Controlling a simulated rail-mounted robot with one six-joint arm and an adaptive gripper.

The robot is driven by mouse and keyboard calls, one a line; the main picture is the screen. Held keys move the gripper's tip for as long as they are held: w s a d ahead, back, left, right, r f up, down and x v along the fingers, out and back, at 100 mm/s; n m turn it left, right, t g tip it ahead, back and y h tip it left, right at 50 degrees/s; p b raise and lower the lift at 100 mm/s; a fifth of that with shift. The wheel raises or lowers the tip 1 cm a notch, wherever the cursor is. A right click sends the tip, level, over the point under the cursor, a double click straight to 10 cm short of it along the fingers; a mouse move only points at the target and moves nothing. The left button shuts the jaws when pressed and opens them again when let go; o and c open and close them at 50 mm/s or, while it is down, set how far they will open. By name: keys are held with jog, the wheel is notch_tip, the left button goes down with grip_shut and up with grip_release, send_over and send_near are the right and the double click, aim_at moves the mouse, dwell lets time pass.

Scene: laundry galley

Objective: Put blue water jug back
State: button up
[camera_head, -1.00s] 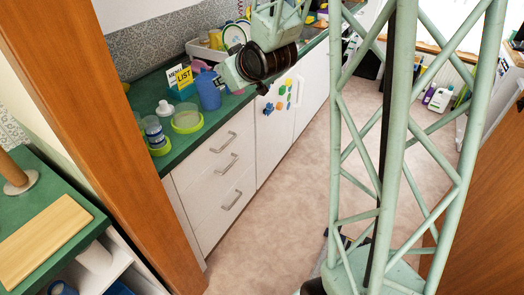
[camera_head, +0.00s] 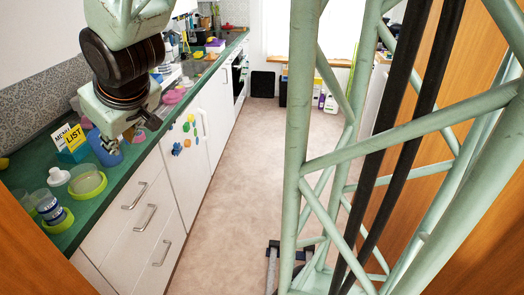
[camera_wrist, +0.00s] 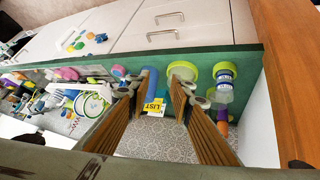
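The blue water jug (camera_head: 105,150) stands on the green counter, partly hidden behind my arm in the head view. My gripper (camera_head: 131,134) hangs above the counter beside it in the picture. In the wrist view my gripper (camera_wrist: 156,84) is open, its two ribbed brown fingers wide apart. The blue jug (camera_wrist: 149,76) shows between the fingertips, beyond them. I see no contact between fingers and jug, but I cannot tell the exact gap.
A yellow and white list card stand (camera_head: 73,143) is close to the jug. Drawers (camera_head: 128,212) lie below the counter. The floor (camera_head: 240,170) is clear.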

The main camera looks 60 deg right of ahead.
jog(key=s+a+r+g, duration=0.1)
jog(key=s+a+r, duration=0.1)
jog(key=s, duration=0.8)
jog(key=s+a+r+g+y, duration=0.1)
jog(key=s+a, duration=0.4)
jog(key=s, duration=0.5)
jog(key=s+a+r+g, duration=0.1)
jog(key=s+a+r, duration=0.2)
jog(key=s, duration=0.8)
jog(key=shift+a+m+g+y, duration=0.3)
jog(key=shift+a+g, duration=0.1)
notch_tip(320, 180, up, 2)
jog(key=shift+r+p, duration=0.2)
jog(key=shift+p, duration=1.05)
jog(key=shift+f, duration=0.2)
